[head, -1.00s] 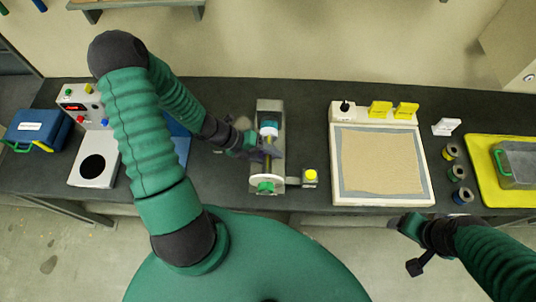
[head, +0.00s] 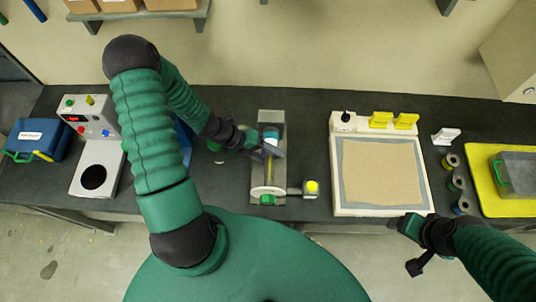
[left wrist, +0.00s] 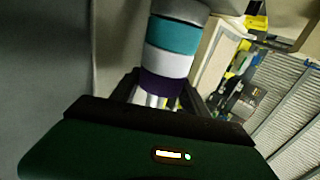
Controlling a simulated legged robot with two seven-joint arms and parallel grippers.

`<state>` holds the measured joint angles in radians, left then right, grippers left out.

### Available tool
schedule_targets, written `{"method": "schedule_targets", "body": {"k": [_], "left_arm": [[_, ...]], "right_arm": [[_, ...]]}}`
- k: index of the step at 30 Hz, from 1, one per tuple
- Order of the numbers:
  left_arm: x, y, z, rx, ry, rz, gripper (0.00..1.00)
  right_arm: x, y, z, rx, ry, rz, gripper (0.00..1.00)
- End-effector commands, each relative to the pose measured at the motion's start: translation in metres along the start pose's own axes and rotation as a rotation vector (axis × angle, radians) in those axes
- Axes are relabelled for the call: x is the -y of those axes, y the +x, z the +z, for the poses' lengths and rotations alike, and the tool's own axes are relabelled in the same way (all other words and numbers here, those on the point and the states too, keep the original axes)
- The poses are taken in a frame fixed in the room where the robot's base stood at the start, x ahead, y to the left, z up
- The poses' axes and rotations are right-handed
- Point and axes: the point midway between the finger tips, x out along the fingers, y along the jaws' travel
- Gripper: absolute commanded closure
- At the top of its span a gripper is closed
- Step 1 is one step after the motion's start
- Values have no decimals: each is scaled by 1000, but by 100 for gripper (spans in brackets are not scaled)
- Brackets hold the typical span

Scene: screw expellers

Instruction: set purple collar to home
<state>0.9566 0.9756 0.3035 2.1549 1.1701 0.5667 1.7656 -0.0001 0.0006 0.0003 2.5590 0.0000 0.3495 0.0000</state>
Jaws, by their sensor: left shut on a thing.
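The purple collar (left wrist: 160,84) shows in the left wrist view, below a white band (left wrist: 168,62) and a teal band (left wrist: 174,35). My left gripper (left wrist: 158,92) has dark fingers on both sides of the purple collar and is shut on it. In the head view the left gripper (head: 267,150) reaches in from the left over the grey screw expeller (head: 257,175), and hides most of the collar. The teal band (head: 271,132) shows near the expeller's far end. My right gripper (head: 405,225) is off the table's front edge, at right; its jaws are unclear.
A white-framed pad (head: 336,190) lies further right, with several small spools beyond. A grey control unit (head: 85,150) and blue case (head: 42,138) are at left. Dark table shows between them.

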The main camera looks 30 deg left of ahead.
Motion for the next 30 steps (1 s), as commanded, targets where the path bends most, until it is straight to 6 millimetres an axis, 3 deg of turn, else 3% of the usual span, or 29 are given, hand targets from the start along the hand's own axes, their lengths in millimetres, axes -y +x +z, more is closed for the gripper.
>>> {"method": "schedule_targets", "body": {"k": [1,6,7,11,23,26,30], "left_arm": [[-4,-4,11,26,0,10,100],[-5,-5,12,29,-2,13,100],[-5,-5,13,29,-2,13,43],[-4,-4,11,25,-1,11,26],[-3,-11,9,22,2,10,25],[-2,-30,8,23,3,13,25],[-3,-70,10,26,3,14,25]], "right_arm": [[0,1,1,1,0,0,25],[0,1,1,1,0,0,25],[0,1,1,1,1,0,25],[0,1,1,1,1,0,25],[0,1,1,1,0,0,25],[0,1,1,1,0,0,25],[0,1,1,1,0,0,25]]}}
